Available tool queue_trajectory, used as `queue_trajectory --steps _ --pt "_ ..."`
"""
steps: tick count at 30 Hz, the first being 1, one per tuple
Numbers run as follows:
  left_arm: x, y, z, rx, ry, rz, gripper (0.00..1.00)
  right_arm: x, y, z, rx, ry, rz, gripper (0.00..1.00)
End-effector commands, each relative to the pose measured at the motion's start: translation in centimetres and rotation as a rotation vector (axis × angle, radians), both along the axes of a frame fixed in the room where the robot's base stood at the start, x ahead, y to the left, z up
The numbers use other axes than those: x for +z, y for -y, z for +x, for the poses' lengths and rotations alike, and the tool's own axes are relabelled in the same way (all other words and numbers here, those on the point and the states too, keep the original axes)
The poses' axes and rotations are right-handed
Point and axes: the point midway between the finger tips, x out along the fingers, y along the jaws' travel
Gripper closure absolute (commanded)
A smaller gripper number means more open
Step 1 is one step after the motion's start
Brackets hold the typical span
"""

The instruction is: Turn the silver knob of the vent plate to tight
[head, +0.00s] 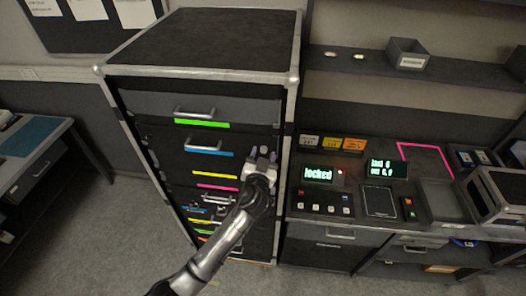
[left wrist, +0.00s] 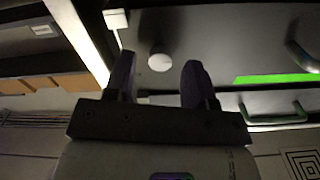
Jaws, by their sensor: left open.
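A round pale silver knob (left wrist: 160,59) shows in the left wrist view on a dark panel (left wrist: 205,35); I cannot tell for certain that this panel is the vent plate. My left gripper (head: 263,154) is open at the right side of the drawer cabinet's front in the head view. In the left wrist view its two purple-grey fingers (left wrist: 158,68) are apart, with the knob appearing between and just beyond their tips. I see no contact. The knob's turn marking is too small to read. My right gripper is in neither view.
The drawer cabinet (head: 200,45) has silver edges, protruding handles and coloured strips, including a green one (head: 202,123). To its right, a bench carries a display reading "locked" (head: 318,173), a button panel (head: 325,203) and trays. Open floor (head: 95,235) lies left of the cabinet.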

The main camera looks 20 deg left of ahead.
Motion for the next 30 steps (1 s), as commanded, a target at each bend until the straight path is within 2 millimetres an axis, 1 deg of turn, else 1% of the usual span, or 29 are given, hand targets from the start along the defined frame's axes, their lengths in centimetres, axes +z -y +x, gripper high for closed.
queue_trajectory --steps 1,6,16,17,30 --pt "0.13 -0.1 0.42 0.0 0.001 0.001 0.5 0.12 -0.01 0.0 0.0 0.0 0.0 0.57" --pt "0.04 -0.26 1.09 0.0 0.001 0.001 0.5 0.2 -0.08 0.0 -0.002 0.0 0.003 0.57" --pt "0.01 -0.29 1.25 0.0 0.001 0.001 0.5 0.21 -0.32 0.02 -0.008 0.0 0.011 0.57" --pt "0.01 -0.29 1.24 0.0 0.001 0.001 0.52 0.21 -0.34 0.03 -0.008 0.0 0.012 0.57" --pt "0.01 -0.28 1.22 0.0 0.0 0.001 0.94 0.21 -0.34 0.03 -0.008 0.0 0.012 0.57"
